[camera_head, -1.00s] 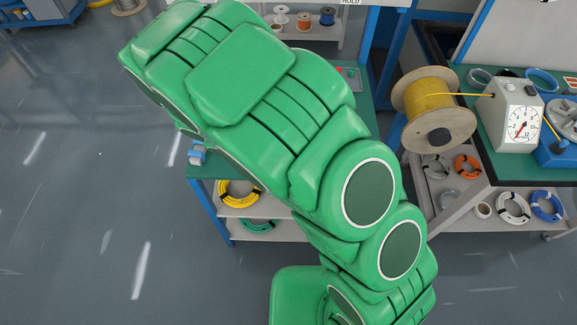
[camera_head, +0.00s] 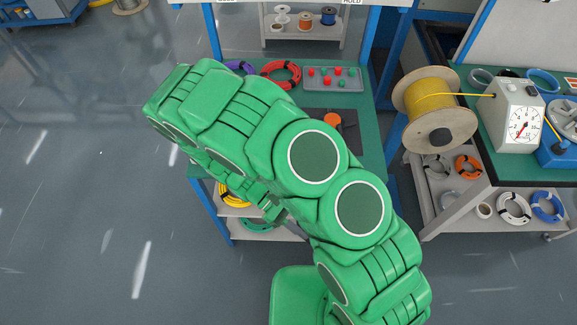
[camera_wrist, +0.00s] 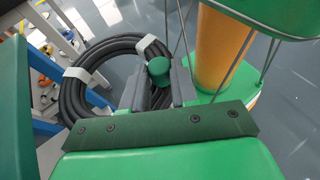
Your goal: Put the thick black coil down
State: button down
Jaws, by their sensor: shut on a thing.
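The thick black coil (camera_wrist: 82,92) shows in the wrist view at the left, a ring of several dark turns with white bands around it. My gripper (camera_wrist: 162,88) is shut on the right side of the coil, whose turns pass between the two grey fingers. A green round-ended piece stands between the fingers, and I cannot tell what it belongs to. The coil hangs clear of any surface that I can make out. In the head view my green arm hides the coil and the fingertips.
The green-topped bench (camera_head: 370,155) carries a red coil (camera_head: 281,73), a purple coil (camera_head: 240,67), a grey button tray (camera_head: 332,80) and a dark mat with an orange-topped item (camera_head: 334,119). Its lower shelf holds a yellow coil (camera_head: 236,196). A yellow cable spool (camera_head: 433,108) stands at right.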

jog(key=shift+w+a+f+n+t, duration=0.8)
jog(key=shift+w+f+n+t, duration=1.4)
jog(key=shift+w+f, duration=1.1)
jog(key=shift+w+a+f+n+t, duration=0.8)
jog(key=shift+w+f+n+t, duration=1.05)
jog(key=shift+w+f+t, duration=1.35)
jog(key=shift+w+a+f+n+t, duration=0.8)
jog(key=shift+w+f+n+t, duration=1.2)
jog(key=shift+f, duration=2.05)
jog(key=shift+w+a+f+g, duration=0.15)
jog(key=shift+w+f+g, duration=0.35)
jog(key=shift+w+f, duration=0.55)
jog(key=shift+f, duration=0.6)
jog(key=shift+f, duration=0.15)
jog(key=c, duration=0.9)
grip_release()
jog(key=shift+o, duration=0.2)
